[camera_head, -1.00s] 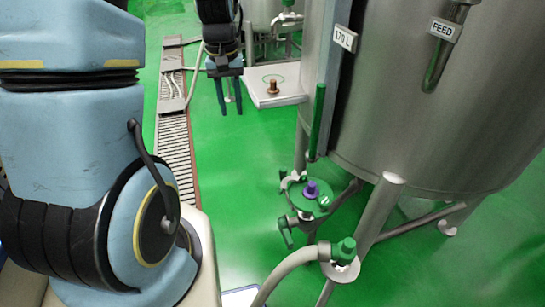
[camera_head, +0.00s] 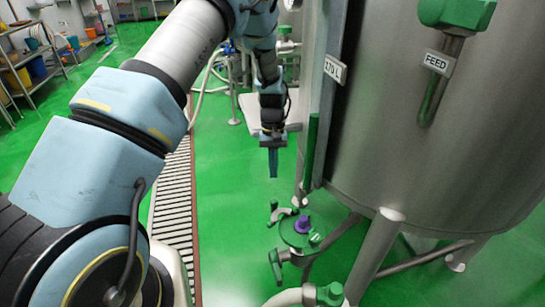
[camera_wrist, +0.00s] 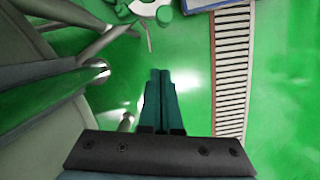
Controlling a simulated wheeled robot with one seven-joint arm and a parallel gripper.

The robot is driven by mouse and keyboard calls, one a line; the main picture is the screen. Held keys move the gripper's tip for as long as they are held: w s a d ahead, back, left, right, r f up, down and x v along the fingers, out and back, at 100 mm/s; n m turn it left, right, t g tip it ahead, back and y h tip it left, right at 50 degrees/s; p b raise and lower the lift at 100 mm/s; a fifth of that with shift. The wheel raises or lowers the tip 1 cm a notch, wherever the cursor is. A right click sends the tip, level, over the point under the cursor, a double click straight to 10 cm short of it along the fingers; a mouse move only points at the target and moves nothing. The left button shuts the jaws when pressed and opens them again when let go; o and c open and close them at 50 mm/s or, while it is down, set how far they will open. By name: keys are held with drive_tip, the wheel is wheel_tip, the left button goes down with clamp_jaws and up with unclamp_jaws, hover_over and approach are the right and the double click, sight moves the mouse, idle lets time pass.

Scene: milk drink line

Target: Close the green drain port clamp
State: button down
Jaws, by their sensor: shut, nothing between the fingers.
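The drain port (camera_head: 296,246) is a green round fitting under the big steel tank. A purple knob (camera_head: 302,224) stands on its top. Part of this port fitting (camera_wrist: 145,8) shows at the top edge of the wrist view, cut off. My gripper (camera_head: 272,175) hangs fingers down, above and left of the port in the head view, apart from it. Its fingers (camera_wrist: 160,72) are together and empty in the wrist view.
The steel tank (camera_head: 430,150) and its legs (camera_head: 377,255) stand close on the right. A hose with a green end (camera_head: 329,293) is at the bottom. A floor drain grate (camera_head: 172,200) runs left; green floor is clear between.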

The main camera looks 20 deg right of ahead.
sight(277, 209)
drive_tip(key=s+a+f+p, duration=0.1)
drive_tip(key=s+f+p, duration=0.1)
drive_tip(key=s+f, duration=0.1)
drive_tip(key=shift+s+a+f, duration=0.3)
drive_tip(key=shift+s+a, duration=0.05)
drive_tip(key=shift+s, duration=0.45)
